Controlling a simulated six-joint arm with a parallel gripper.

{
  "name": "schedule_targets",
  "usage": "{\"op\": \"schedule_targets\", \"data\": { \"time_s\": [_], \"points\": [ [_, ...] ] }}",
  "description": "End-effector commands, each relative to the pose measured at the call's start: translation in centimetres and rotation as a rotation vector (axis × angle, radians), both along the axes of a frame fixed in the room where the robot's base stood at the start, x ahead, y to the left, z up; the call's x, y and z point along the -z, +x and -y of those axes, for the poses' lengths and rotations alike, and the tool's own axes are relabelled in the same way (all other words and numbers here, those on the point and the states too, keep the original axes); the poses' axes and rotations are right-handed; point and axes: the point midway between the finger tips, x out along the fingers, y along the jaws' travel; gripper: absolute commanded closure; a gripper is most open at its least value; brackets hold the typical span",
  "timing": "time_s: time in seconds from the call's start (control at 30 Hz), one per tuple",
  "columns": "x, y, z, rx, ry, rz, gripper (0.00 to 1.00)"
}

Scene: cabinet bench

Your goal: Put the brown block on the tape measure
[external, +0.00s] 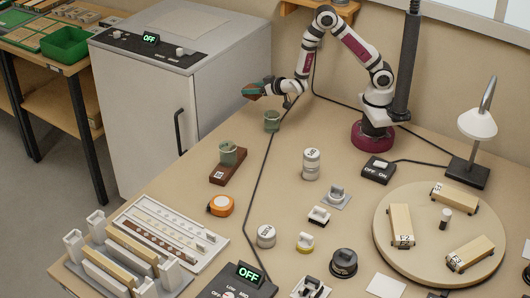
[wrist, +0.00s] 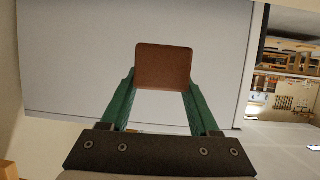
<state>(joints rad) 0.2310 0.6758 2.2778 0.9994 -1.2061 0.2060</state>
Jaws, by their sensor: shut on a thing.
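My gripper (external: 262,89) is shut on the brown block (wrist: 163,66), which is held between its two green fingers in the wrist view. In the external view it is raised in front of the grey cabinet, and the block shows only as a small brown patch beside the fingers. The tape measure is not visible in the wrist view.
A dark brown base (external: 226,176) with a green cup (external: 228,153) stands just behind the tape measure. Another green cup (external: 272,121) is below my gripper. A white slider panel (external: 170,235) lies left of the tape measure. A black cable runs to its right.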

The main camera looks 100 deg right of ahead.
Motion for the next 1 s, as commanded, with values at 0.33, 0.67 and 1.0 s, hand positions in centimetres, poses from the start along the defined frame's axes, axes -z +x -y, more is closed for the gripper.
{"op": "schedule_targets", "data": {
  "time_s": [0.33,0.67,1.0],
  "points": [
    [-1.2,9.6,-9.7,-0.382,-0.001,0.003,0.99],
    [-3.4,17.2,-28.6,-1.0,-0.003,0.001,0.99],
    [-2.9,17.9,-37.8,-1.241,0.001,-0.002,0.99]
  ]
}}
